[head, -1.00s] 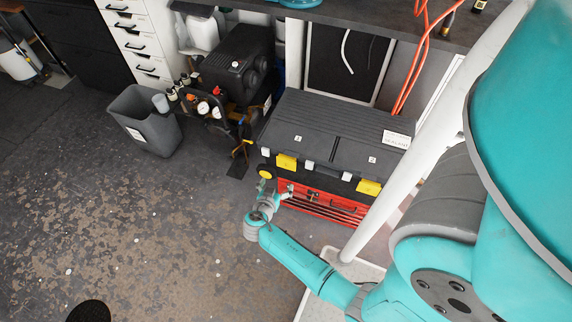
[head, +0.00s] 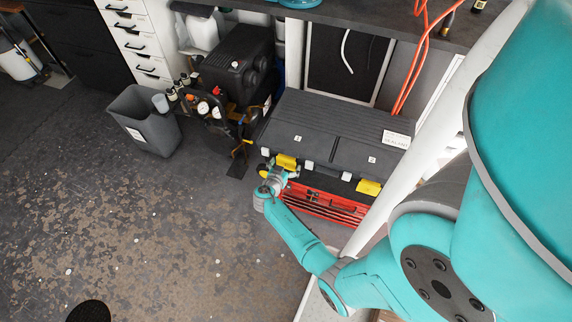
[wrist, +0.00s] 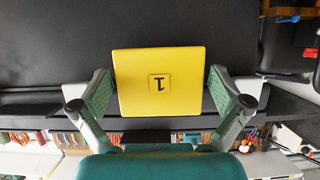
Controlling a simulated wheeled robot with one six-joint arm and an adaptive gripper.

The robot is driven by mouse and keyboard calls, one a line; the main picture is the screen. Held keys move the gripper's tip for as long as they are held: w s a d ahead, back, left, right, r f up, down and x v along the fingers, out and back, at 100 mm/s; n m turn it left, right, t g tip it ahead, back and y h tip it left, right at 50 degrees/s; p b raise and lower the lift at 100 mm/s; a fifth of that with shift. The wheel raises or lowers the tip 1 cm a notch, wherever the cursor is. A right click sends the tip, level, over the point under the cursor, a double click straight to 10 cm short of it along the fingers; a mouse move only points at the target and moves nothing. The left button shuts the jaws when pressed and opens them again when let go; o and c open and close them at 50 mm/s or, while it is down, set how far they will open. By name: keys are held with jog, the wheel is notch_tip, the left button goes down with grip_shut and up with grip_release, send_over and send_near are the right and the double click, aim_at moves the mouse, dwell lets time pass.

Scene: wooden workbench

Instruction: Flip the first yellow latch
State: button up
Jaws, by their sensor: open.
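In the head view the same latch (head: 287,162) is at the toolbox's left front. My gripper (wrist: 160,92) is open, with one finger on each side of the latch. The fingertips are close to its side edges; I cannot tell whether they touch. In the head view my gripper (head: 275,178) is at the left front of the toolbox. A second yellow latch (head: 369,187) is at the right front.
A red tool chest (head: 325,208) with tools lies under the black toolbox. A black compressor (head: 236,60) and a grey bin (head: 146,122) stand to the left. Orange hoses (head: 408,75) hang at the back right.

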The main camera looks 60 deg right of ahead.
aim_at(284, 165)
jog(key=shift+d, duration=0.15)
jog(key=shift+c, duration=0.3)
jog(key=c, duration=0.9)
jog(key=y, duration=0.2)
jog(key=a+y, duration=0.1)
jog(key=y, duration=0.1)
jog(key=r+y, duration=0.1)
jog(key=y, duration=0.1)
jog(key=shift+a, duration=0.25)
jog(key=y, duration=0.3)
jog(key=r+y, duration=0.1)
jog(key=shift+a+r+g+y, duration=0.1)
jog(key=shift+a+g+y, duration=0.25)
jog(key=shift+g+y, duration=0.05)
jog(key=shift+s+a+r+y, duration=0.15)
jog(key=shift+r+y, duration=0.1)
jog(key=shift+y, duration=0.65)
jog(key=shift+w+a+r+y, duration=0.1)
jog(key=shift+r+y, duration=0.1)
jog(key=shift+y, duration=0.7)
